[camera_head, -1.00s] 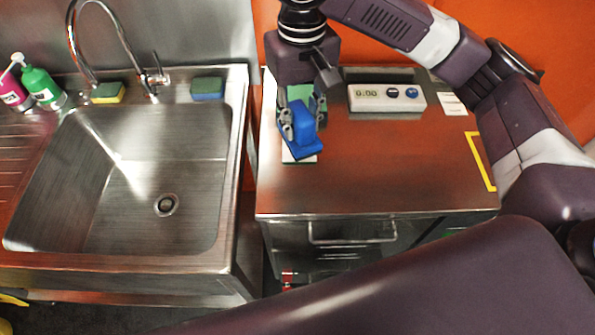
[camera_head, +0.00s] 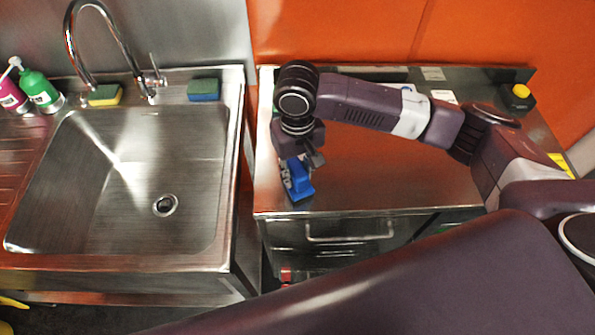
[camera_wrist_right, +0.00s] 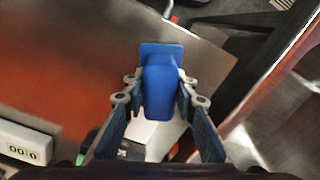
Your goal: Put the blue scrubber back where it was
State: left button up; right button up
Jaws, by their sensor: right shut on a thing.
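The blue scrubber (camera_head: 302,188), a block grip on a flat blue base, is held in my right gripper (camera_head: 297,176) over the front left part of the steel counter (camera_head: 400,185). The right wrist view shows the scrubber (camera_wrist_right: 160,85) between the two fingers of the right gripper (camera_wrist_right: 160,93), with its base towards the counter's edge. I cannot tell whether the base touches the counter. A white patch (camera_wrist_right: 148,132) lies on the counter behind it, partly hidden by the gripper. My left gripper is out of view.
The steel sink (camera_head: 90,190) is left of the counter across a narrow gap. A green-and-blue sponge (camera_head: 203,89) and a yellow-and-green sponge (camera_head: 104,95) sit on its back rim. A digital timer (camera_wrist_right: 25,140) stands on the counter.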

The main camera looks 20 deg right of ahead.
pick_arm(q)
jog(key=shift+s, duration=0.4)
pick_arm(e)
jog(key=shift+f, duration=0.1)
jog(key=o, duration=1)
jog(key=shift+f, duration=0.1)
pick_arm(q)
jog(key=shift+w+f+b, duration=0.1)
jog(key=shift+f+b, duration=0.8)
jog(key=shift+b, duration=0.05)
pick_arm(e)
notch_tip(320, 180, up, 12)
jog(key=shift+r, duration=0.15)
